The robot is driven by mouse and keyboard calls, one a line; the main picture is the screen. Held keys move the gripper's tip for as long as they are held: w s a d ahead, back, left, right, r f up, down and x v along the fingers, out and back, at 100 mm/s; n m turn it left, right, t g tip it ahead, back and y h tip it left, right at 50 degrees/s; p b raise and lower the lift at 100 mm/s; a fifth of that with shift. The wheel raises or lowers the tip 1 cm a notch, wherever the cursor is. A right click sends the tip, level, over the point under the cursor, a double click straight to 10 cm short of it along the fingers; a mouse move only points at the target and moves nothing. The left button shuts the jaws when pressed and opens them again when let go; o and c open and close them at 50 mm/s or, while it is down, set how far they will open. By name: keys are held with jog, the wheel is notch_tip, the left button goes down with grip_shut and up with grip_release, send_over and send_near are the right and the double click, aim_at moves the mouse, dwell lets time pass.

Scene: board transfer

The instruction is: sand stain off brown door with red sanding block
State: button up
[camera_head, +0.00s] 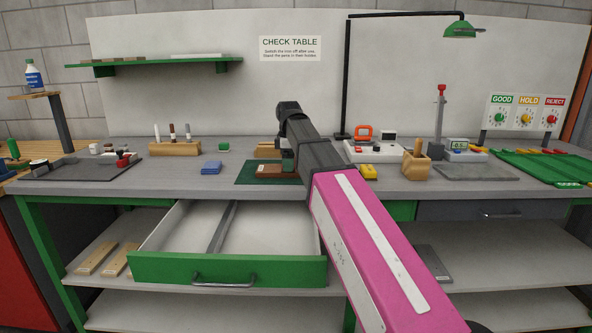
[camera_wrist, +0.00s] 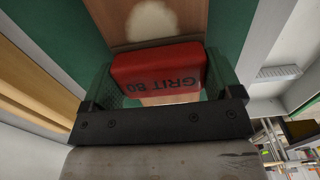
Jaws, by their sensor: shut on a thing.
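The brown door (camera_head: 277,175) lies on a dark green mat (camera_head: 244,177) on the table, partly covered by my arm in the head view. In the wrist view, the brown door (camera_wrist: 112,22) carries a pale, roundish stain (camera_wrist: 152,20) near the top edge of the picture. My gripper (camera_wrist: 163,76) is shut on the red sanding block (camera_wrist: 160,70), marked GRIT 80, with a green finger at each end. The block is over the door beside the stain. I cannot tell whether it touches the door.
A blue block (camera_head: 211,168) lies left of the mat, and a yellow block (camera_head: 368,171) lies to its right. A wooden holder (camera_head: 175,148) stands behind. A green-fronted drawer (camera_head: 230,270) is pulled out below the table edge. The tabletop between blue block and mat is clear.

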jog(key=shift+d+r, duration=0.1)
jog(key=shift+r, duration=3.3)
jog(key=shift+f, duration=0.15)
jog(key=shift+f, duration=2.95)
jog(key=shift+f, duration=0.4)
jog(key=shift+d, duration=0.15)
